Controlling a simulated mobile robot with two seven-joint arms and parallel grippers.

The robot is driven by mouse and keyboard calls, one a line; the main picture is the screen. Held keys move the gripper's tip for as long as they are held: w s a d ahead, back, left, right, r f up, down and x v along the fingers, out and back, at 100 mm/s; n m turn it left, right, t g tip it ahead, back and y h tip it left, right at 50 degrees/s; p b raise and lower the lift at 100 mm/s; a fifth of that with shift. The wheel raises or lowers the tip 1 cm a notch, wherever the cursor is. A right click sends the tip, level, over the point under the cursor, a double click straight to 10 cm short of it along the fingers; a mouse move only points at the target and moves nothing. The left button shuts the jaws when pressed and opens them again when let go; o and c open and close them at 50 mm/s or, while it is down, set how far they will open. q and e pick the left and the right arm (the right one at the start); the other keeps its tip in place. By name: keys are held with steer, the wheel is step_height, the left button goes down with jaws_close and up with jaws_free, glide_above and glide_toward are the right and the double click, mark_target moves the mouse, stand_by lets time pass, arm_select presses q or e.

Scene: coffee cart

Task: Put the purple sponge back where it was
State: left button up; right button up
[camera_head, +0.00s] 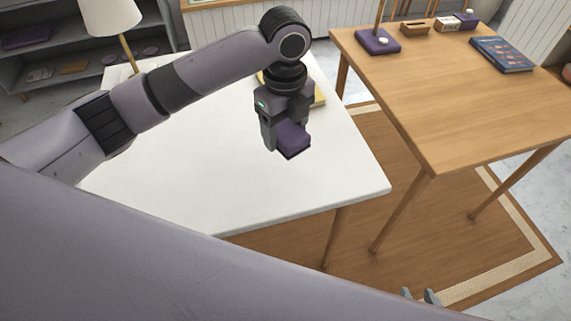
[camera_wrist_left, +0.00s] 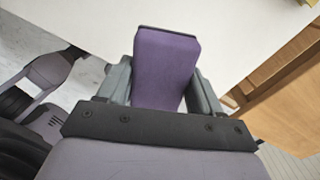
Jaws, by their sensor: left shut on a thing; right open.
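The purple sponge (camera_head: 293,139) is held in my left gripper (camera_head: 280,143) above the white table (camera_head: 345,180), near its right part. In the left wrist view the purple sponge (camera_wrist_left: 165,65) sits between the two grey fingers, with its end sticking out past them. My left gripper is shut on it. My right gripper (camera_head: 421,296) shows only its fingertips at the bottom edge of the head view, low over the rug. The fingertips are apart, with nothing seen between them.
A yellow item (camera_head: 319,98) lies on the white table, partly hidden behind my left gripper. A lamp (camera_head: 110,16) stands at its back left. The wooden table (camera_head: 460,110) at right bears a purple base (camera_head: 377,41), small boxes and a blue book (camera_head: 500,54). A gap separates the tables.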

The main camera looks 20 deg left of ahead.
mark_target(285, 173)
arm_select(q)
step_height(285, 173, down, 11)
steer(key=shift+f+b, duration=0.1)
steer(key=shift+b, duration=0.25)
steer(key=o, duration=1)
steer(key=shift+f, duration=0.1)
step_height(285, 173, up, 12)
steer(key=shift+r+p, duration=0.2)
steer(key=shift+p, duration=0.2)
